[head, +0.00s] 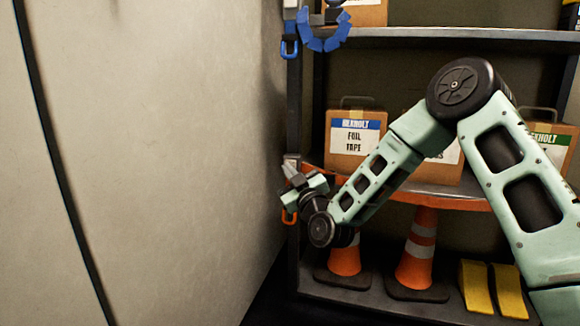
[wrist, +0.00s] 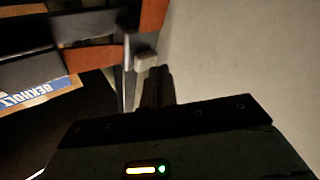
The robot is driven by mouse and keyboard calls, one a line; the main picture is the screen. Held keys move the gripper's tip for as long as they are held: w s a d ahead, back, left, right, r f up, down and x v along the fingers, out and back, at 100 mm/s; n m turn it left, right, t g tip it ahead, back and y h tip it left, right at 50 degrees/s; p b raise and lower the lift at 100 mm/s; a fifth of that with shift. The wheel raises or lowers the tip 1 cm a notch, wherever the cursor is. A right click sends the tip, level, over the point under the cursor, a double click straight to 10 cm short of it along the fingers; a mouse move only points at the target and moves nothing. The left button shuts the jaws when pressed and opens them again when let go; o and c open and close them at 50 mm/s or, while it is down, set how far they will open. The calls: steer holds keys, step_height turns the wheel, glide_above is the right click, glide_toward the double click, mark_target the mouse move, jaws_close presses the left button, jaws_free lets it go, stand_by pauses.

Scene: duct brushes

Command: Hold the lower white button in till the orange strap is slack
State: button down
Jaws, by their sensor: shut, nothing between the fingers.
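The orange strap (head: 440,201) runs across the front of the lower shelf, partly hidden behind my arm. Its curve dips a little, and I cannot tell how tight it is. Its orange hook (head: 289,216) is at the left post. The lower white button (head: 291,158) is a small pale block at the post. In the wrist view the button (wrist: 145,60) sits beside the orange strap (wrist: 152,28). My gripper (head: 289,173) is shut and empty, its tips close to the button. In the wrist view the dark fingertips (wrist: 158,74) appear right beside it; contact is unclear.
A blue strap (head: 322,44) hangs bunched at the upper shelf, with a blue hook (head: 289,49). A foil tape box (head: 355,148) stands behind the orange strap. Traffic cones (head: 418,245) and yellow wedges (head: 492,288) stand below. A pale wall (head: 160,150) is close on the left.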

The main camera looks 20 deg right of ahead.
steer(key=shift+w+d, duration=0.35)
steer(key=shift+w, duration=0.1)
stand_by(0.9)
steer(key=shift+s, duration=0.1)
steer(key=shift+s+a, duration=0.55)
steer(key=shift+s, duration=0.15)
steer(key=s+a, duration=0.1)
steer(key=s, duration=0.1)
steer(key=s+a, duration=0.2)
steer(key=shift+b, duration=0.3)
stand_by(0.4)
